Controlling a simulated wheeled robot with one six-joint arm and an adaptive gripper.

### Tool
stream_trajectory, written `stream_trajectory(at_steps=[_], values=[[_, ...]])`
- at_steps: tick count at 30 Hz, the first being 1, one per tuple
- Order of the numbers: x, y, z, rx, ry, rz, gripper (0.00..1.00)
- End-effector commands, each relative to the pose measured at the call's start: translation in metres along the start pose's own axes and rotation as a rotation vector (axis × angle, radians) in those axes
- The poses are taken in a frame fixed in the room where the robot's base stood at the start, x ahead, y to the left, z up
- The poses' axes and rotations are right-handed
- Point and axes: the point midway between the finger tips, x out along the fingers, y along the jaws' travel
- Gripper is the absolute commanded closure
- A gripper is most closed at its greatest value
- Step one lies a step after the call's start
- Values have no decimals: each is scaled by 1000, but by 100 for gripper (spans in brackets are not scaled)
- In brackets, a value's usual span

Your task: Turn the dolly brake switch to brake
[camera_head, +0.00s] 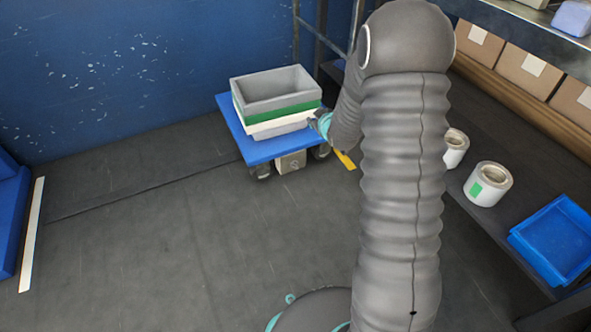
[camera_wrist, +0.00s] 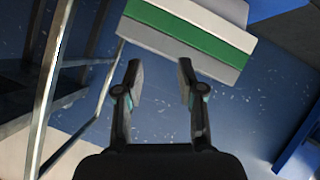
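A blue dolly (camera_head: 228,114) stands on the floor with grey, green and white crates (camera_head: 275,95) stacked on it. A small beige box with a round mark (camera_head: 291,162) is at the dolly's front edge, between the wheels; I cannot tell whether it is the brake switch. My gripper (camera_head: 322,124) is at the dolly's right side, partly hidden by my arm. In the wrist view my gripper (camera_wrist: 160,80) is open with nothing between its fingers, and the crates (camera_wrist: 190,38) show beyond the fingertips.
A metal rack frame (camera_wrist: 52,85) is left in the wrist view. A yellow strip (camera_head: 345,159) lies near the dolly.

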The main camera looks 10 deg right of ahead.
Motion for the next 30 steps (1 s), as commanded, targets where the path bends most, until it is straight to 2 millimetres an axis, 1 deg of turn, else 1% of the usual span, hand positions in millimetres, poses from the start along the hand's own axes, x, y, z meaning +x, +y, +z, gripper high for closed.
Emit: stream_trajectory(at_steps=[1,6,9,11,15,20,21,24,27,30], values=[[16,-9,17,-11,17,-6,61],[55,-30,56,-48,106,-8,61],[73,-46,81,-64,158,-8,61],[82,-56,97,-72,191,-8,61],[99,-80,136,-84,266,-4,61],[109,-111,182,-86,353,8,61],[110,-119,194,-84,373,12,61],[109,-137,220,-80,424,24,61],[106,-152,241,-75,464,37,61],[103,-161,253,-69,491,47,61]])
